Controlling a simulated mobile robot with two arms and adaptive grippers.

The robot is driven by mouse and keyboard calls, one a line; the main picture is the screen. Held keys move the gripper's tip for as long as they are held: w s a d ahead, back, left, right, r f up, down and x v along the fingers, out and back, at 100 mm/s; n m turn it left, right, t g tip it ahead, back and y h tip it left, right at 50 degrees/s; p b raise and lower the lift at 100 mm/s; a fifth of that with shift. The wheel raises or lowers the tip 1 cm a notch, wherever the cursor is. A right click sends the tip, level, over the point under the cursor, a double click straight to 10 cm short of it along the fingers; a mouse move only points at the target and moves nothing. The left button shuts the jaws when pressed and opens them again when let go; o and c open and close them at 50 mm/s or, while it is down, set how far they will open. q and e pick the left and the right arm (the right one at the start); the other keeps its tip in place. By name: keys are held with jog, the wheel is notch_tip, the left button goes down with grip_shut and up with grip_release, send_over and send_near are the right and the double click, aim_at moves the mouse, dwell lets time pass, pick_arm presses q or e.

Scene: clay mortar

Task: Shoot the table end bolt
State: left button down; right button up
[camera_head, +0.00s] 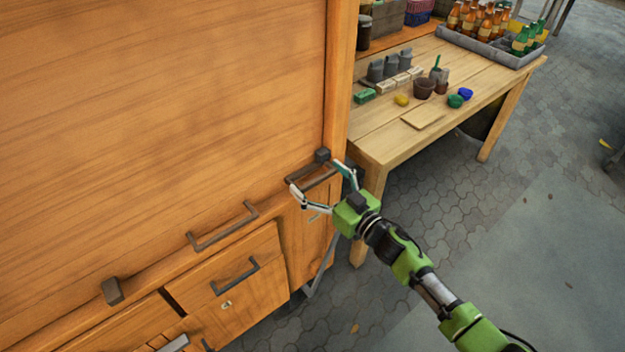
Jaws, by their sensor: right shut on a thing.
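A dark metal bolt or handle (300,177) sits at the lower right corner of the large wooden cabinet front, on the end nearest the table. A small dark block (322,155) is just above it. My right gripper (315,176) is at this dark metal piece, with one finger on its left and the other on its right, shut on it. The fingers and gripper body partly hide it, so I cannot tell how far the bolt is slid. My left gripper is not in view.
A wooden table (440,140) stands to the right with cups, bowls and a bottle tray (478,50). Another handle (222,228), a drawer handle (235,276) and a dark block (112,290) are on the cabinet. The paved floor (440,215) at right is clear.

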jog(key=shift+w+d, duration=0.15)
jog(key=shift+d, duration=0.05)
jog(key=o, duration=1.5)
jog(key=shift+c, duration=0.2)
jog(key=v, duration=1.2)
jog(key=s+d+f+m+g+h, duration=0.1)
jog(key=d+f+m+h, duration=0.2)
jog(key=f, duration=0.6)
jog(key=s+d+f+h, duration=0.15)
jog(key=d+f, duration=0.25)
jog(key=f, duration=0.4)
jog(key=s+d+f+m+g+h, duration=0.1)
jog(key=s+d+f+g+h, duration=0.2)
jog(key=f, duration=0.5)
jog(key=s+d+f+g+h, duration=0.1)
jog(key=s+d+f, duration=0.2)
jog(key=s+f, duration=0.4)
jog(key=s+d+f+g+h, duration=0.15)
jog(key=s+f+g, duration=0.25)
jog(key=s+f, duration=0.95)
jog(key=s+a+f+g, duration=0.1)
jog(key=s+f+g, duration=0.1)
jog(key=s, duration=0.8)
jog(key=s+a+f+g, duration=0.1)
jog(key=s+f, duration=0.3)
jog(key=s, duration=0.7)
jog(key=shift+m+g+h, duration=0.3)
jog(key=shift+m+g, duration=0.1)
jog(key=shift+g, duration=0.4)
